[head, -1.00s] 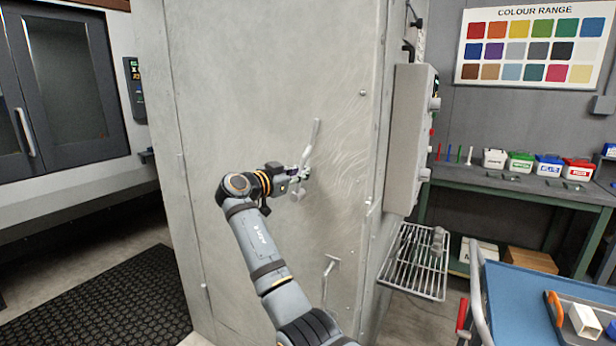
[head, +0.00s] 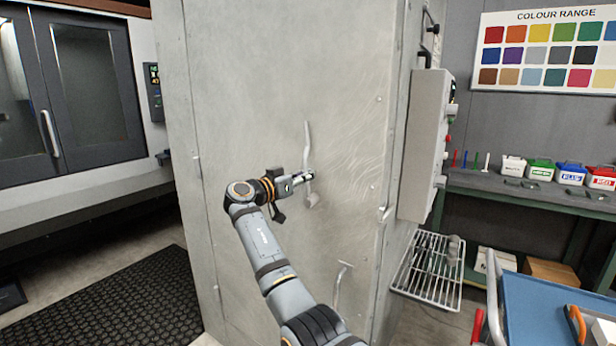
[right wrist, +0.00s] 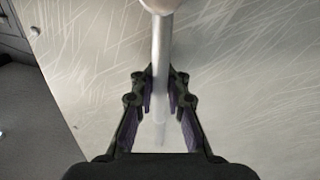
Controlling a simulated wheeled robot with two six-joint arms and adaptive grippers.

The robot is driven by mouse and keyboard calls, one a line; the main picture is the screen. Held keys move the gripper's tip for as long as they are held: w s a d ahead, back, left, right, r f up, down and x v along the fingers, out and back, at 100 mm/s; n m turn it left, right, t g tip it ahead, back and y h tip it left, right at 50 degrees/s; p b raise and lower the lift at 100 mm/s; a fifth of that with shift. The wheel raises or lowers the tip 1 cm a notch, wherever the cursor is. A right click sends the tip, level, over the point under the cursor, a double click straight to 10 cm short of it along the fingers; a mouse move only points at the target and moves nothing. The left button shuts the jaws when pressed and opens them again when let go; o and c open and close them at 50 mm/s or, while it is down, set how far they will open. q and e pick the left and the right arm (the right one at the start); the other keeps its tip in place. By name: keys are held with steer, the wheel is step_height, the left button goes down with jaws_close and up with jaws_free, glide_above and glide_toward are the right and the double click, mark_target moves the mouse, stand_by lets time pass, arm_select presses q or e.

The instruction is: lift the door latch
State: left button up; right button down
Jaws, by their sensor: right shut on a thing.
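The door latch (head: 307,138) is a slim pale metal lever on the booth's grey door (head: 250,90). It stands nearly upright, its top leaning slightly left, with its rounded pivot (head: 313,200) at the lower end. My right gripper (head: 305,177) is at the lever's lower half, just above the pivot. In the right wrist view the lever (right wrist: 161,60) runs between the two fingers (right wrist: 161,92), which are shut on it. The fingers partly hide the lever in the head view. My left gripper is not in view.
A fixed bar handle (head: 338,285) sits lower on the door. A grey control box (head: 425,145) and a wire shelf (head: 428,265) stick out from the booth's right side. A blue-topped cart (head: 535,305) stands at lower right. A dark mat (head: 110,305) lies on the floor at left.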

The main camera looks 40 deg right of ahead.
steer(key=c, duration=1.7)
jaws_free()
steer(key=shift+o, duration=0.3)
steer(key=shift+w+a, duration=0.1)
steer(key=shift+w, duration=0.05)
steer(key=s+a, duration=0.2)
steer(key=a, duration=0.9)
steer(key=shift+s+a+f, duration=0.15)
steer(key=shift+a+f, duration=0.1)
steer(key=shift+a, duration=0.15)
